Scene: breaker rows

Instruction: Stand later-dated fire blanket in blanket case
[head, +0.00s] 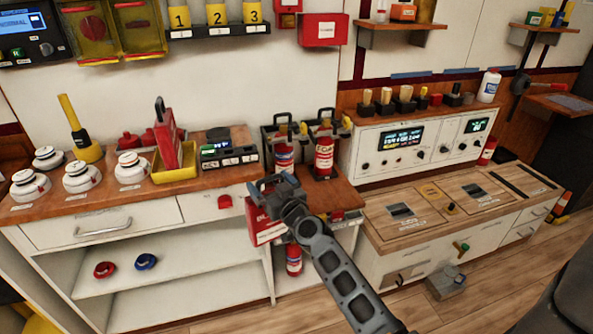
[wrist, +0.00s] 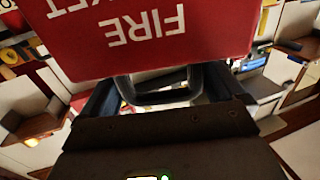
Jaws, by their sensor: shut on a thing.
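My gripper (head: 272,187) is shut on the dark handle of a red fire blanket pack (head: 262,225), which hangs in front of the counter's right part. In the wrist view, my gripper (wrist: 155,88) has the handle between its fingers, and the held red pack (wrist: 150,35) shows white "FIRE" lettering upside down. No date is readable. A second red pack (head: 167,140) with a dark handle stands upright in a yellow tray-like case (head: 175,173) on the counter. I cannot tell for certain that this is the blanket case.
White round detectors (head: 82,178) stand left of the yellow case, and a dark device (head: 223,152) right of it. Extinguishers (head: 324,150) stand in holders behind my gripper. Open shelves (head: 180,265) lie below. A red box (head: 322,30) hangs on the wall.

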